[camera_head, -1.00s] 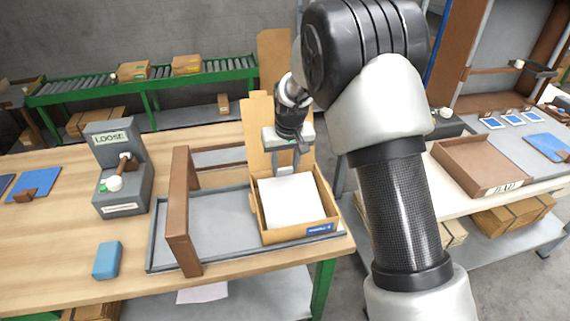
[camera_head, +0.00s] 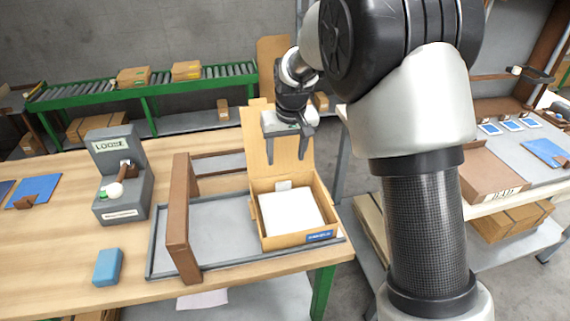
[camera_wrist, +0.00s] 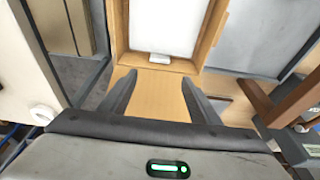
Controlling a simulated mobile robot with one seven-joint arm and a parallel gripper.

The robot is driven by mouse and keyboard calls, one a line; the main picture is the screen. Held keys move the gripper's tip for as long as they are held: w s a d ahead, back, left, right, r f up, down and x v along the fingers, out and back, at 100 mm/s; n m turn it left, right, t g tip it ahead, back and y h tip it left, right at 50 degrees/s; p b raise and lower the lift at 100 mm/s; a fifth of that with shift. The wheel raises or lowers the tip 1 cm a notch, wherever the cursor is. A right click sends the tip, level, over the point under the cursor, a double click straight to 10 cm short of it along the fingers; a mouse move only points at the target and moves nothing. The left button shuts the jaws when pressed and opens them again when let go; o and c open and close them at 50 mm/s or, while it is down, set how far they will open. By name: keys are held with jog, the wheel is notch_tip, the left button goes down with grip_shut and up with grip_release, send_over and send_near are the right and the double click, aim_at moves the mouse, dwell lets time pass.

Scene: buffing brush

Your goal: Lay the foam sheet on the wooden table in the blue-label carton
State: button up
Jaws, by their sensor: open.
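The white foam sheet (camera_head: 291,216) lies flat inside the open blue-label carton (camera_head: 321,236), which stands in the grey tray at the right end of the wooden table (camera_head: 62,245). Its small light tab (camera_head: 283,185) shows at the sheet's far edge. My gripper (camera_head: 289,160) is open and empty above the carton's raised back flap, apart from the sheet. In the wrist view the fingers (camera_wrist: 160,95) are spread over the flap, and the sheet (camera_wrist: 165,25) shows inside the carton beyond them.
A brown upright frame (camera_head: 178,220) crosses the grey tray (camera_head: 215,235) left of the carton. A grey LOOSE device (camera_head: 122,180) and a blue block (camera_head: 108,266) stand farther left.

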jog(key=s+d+r+m+t, duration=0.1)
jog(key=s+d+r, duration=0.25)
jog(key=r, duration=0.25)
jog(key=s+d+r, duration=0.3)
jog(key=s+r, duration=0.1)
jog(key=r, duration=0.2)
jog(key=s+d+r+m+t, duration=0.1)
jog(key=s+d, duration=0.4)
jog(key=s, duration=0.6)
jog(key=s+d+r+m+t, duration=0.1)
jog(key=s+d, duration=0.4)
jog(key=s, duration=0.7)
jog(key=shift+s+r+h, duration=0.2)
jog(key=shift+r+h, duration=0.2)
jog(key=shift+r, duration=0.25)
jog(key=shift+d, duration=0.1)
